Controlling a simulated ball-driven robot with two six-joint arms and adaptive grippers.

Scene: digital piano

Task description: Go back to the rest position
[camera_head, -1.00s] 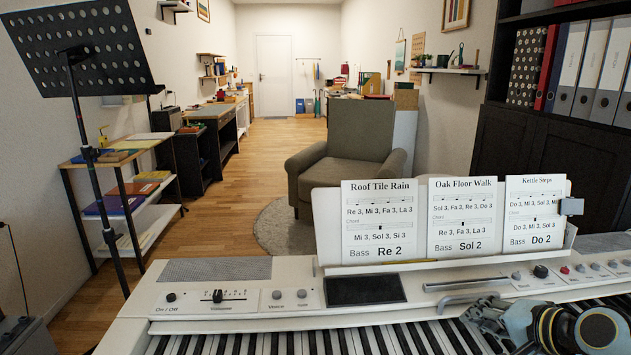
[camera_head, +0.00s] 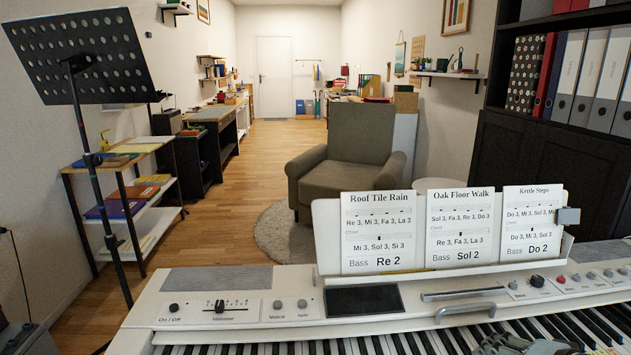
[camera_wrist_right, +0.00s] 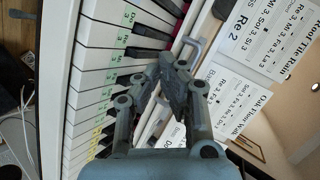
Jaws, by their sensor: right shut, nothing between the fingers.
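The digital piano (camera_head: 298,280) spans the bottom of the head view, with its keys (camera_head: 400,346) along the lower edge. My right gripper (camera_head: 530,346) shows only as a grey top part at the bottom edge, in front of the keys. In the right wrist view the right gripper (camera_wrist_right: 172,72) is shut and empty, its fingertips together. Piano keys with coloured labels (camera_wrist_right: 110,75) lie to its left in that view. My left gripper is in neither view.
Three song sheets (camera_head: 378,232) stand on the piano's music rest. A black perforated music stand (camera_head: 85,60) is at the left. A grey armchair (camera_head: 345,165) stands behind the piano, and a dark shelf with binders (camera_head: 540,150) is at the right.

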